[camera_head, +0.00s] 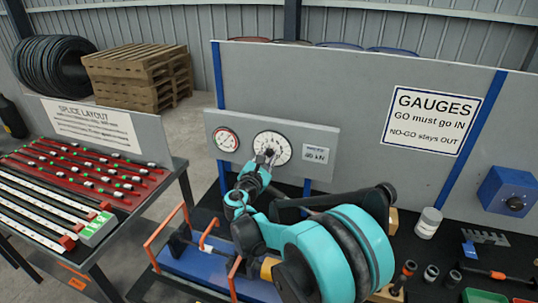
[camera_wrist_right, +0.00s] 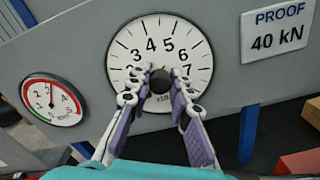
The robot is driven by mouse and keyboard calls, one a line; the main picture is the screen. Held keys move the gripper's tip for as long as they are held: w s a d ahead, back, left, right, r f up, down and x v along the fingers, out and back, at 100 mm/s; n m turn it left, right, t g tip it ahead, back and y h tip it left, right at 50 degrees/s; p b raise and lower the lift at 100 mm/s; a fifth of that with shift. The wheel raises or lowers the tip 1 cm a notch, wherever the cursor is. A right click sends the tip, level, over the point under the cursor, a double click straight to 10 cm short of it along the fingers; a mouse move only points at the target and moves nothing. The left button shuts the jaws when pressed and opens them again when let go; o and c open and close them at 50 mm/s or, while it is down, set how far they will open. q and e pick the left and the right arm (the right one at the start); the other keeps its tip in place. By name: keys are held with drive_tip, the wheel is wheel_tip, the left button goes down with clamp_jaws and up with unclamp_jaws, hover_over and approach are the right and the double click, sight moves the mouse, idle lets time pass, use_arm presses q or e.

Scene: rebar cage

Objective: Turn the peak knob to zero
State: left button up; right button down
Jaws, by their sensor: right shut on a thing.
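A large white dial (camera_head: 282,137) is set in a grey panel (camera_head: 254,122) at the centre of the head view. It fills the upper middle of the right wrist view (camera_wrist_right: 196,42), where the numbers 3 to 6 read clearly. The dark round peak knob (camera_wrist_right: 160,82) is at the dial's centre. My right gripper (camera_head: 269,156) is shut on the knob, with one finger on each side in the right wrist view (camera_wrist_right: 163,79). The fingers hide the lower part of the dial, and I cannot make out a pointer on it. My left gripper is not in view.
A smaller gauge (camera_head: 226,139) with a red needle sits left of the dial, and a "PROOF 40 kN" plate (camera_wrist_right: 278,32) sits right. A blue rig (camera_head: 190,262) with orange handles stands below.

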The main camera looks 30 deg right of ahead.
drive_tip(key=shift+f, duration=0.1)
idle(0.3)
drive_tip(key=c, duration=1.3)
unclamp_jaws()
drive_tip(key=shift+c, duration=0.2)
drive_tip(key=v, duration=1.2)
